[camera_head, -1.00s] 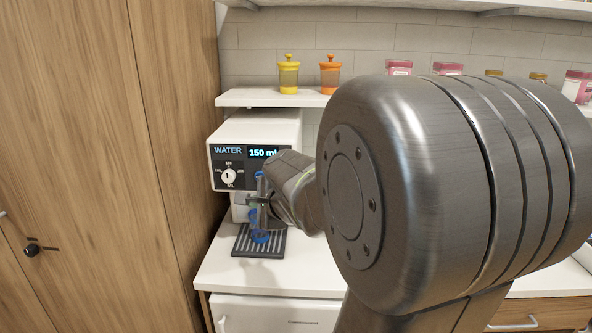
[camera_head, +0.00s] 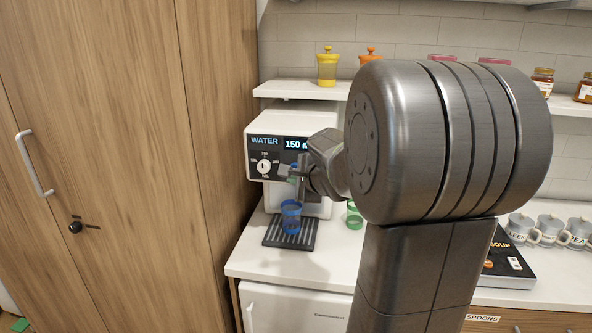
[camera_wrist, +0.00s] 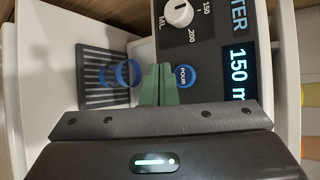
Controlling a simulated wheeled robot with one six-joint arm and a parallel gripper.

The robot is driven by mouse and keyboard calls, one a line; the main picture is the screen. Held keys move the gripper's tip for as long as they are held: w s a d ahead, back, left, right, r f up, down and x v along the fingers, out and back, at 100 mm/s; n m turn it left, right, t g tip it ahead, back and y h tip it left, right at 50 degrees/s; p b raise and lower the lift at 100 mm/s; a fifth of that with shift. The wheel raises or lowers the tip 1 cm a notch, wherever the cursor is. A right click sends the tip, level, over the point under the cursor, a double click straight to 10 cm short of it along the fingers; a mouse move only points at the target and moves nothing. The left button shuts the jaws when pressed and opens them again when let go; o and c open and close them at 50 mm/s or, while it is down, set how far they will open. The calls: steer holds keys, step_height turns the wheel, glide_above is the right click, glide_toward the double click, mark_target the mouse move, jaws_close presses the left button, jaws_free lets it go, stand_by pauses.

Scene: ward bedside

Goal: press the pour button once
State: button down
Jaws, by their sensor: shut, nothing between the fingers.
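The white water dispenser (camera_head: 256,190) has a black front panel with a dial (camera_head: 264,167) and a display (camera_head: 294,144) reading 150 ml, its last letter cut off. The round blue POUR button (camera_wrist: 186,77) shows in the wrist view; my arm hides it in the head view. My gripper (camera_wrist: 158,70) is shut and empty, its green fingertips right beside the button in the picture. I cannot tell whether they touch it. In the head view my gripper (camera_head: 297,178) is just in front of the dispenser, above a blue cup (camera_head: 291,220).
The blue cup stands on the slatted drip tray (camera_head: 272,236). A green cup (camera_head: 354,219) stands on the counter (camera_head: 262,262) to the right. A shelf (camera_head: 290,89) with jars is above, a tall wooden cabinet (camera_head: 110,120) at left. Several mugs (camera_head: 550,229) stand at far right.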

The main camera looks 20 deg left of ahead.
steer(key=shift+w+a, duration=0.15)
steer(key=shift+w, duration=0.45)
steer(key=shift+w+a, duration=0.15)
steer(key=shift+w, duration=0.45)
steer(key=shift+w, duration=0.1)
stand_by(1.1)
steer(key=shift+w+a, duration=0.1)
steer(key=shift+w, duration=0.2)
steer(key=shift+w+a, duration=0.1)
steer(key=shift+w, duration=0.25)
stand_by(0.7)
steer(key=shift+s, duration=0.15)
steer(key=shift+s+d, duration=0.2)
steer(key=shift+s, duration=0.45)
steer(key=s, duration=0.2)
steer(key=s+d, duration=0.1)
steer(key=s, duration=0.2)
steer(key=shift+d+b, duration=0.1)
steer(key=shift+b, duration=0.2)
